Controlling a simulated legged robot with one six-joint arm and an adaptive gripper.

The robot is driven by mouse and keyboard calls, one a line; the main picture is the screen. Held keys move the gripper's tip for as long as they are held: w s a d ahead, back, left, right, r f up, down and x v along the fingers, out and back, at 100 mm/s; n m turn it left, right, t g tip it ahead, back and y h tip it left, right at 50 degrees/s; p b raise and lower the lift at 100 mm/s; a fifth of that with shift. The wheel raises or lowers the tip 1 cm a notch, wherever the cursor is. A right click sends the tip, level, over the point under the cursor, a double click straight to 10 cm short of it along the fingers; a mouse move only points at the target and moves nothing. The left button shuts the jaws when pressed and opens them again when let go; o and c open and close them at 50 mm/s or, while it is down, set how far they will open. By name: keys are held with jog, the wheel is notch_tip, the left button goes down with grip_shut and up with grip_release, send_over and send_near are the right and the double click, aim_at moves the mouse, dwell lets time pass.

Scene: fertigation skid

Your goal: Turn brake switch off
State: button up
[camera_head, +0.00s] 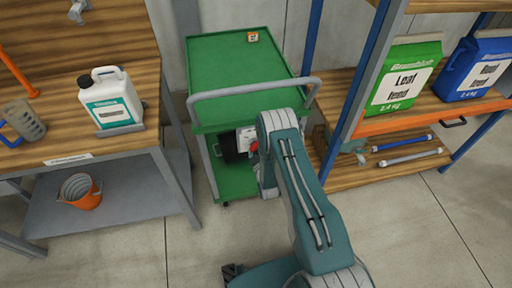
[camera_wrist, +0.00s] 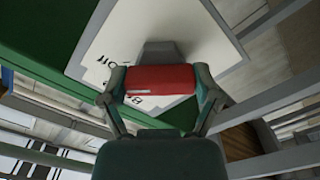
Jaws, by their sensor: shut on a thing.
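The red brake switch handle (camera_wrist: 150,80) is in the middle of the wrist view, in front of a white plate (camera_wrist: 200,27) with black lettering. "Off" can be read on the plate; the rest is partly covered. My gripper (camera_wrist: 160,84) has one finger at each end of the red handle and is shut on it. In the head view a bit of red (camera_head: 254,147) shows beside the white plate (camera_head: 244,137) on the green cart (camera_head: 236,186). My arm hides most of the gripper and switch there.
The cart's grey push rail (camera_head: 250,87) stands close to my arm. A wooden bench with a white jug (camera_head: 111,98) is at left, above an orange bucket (camera_head: 80,191). A shelf at right holds a green bag (camera_head: 408,72) and a blue bag (camera_head: 476,66).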

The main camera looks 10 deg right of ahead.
jog(key=shift+s+f, duration=0.2)
jog(key=shift+f, duration=0.15)
jog(key=o, duration=0.9)
jog(key=shift+o, duration=0.2)
jog(key=shift+w+r, duration=0.1)
jog(key=s, duration=1.2)
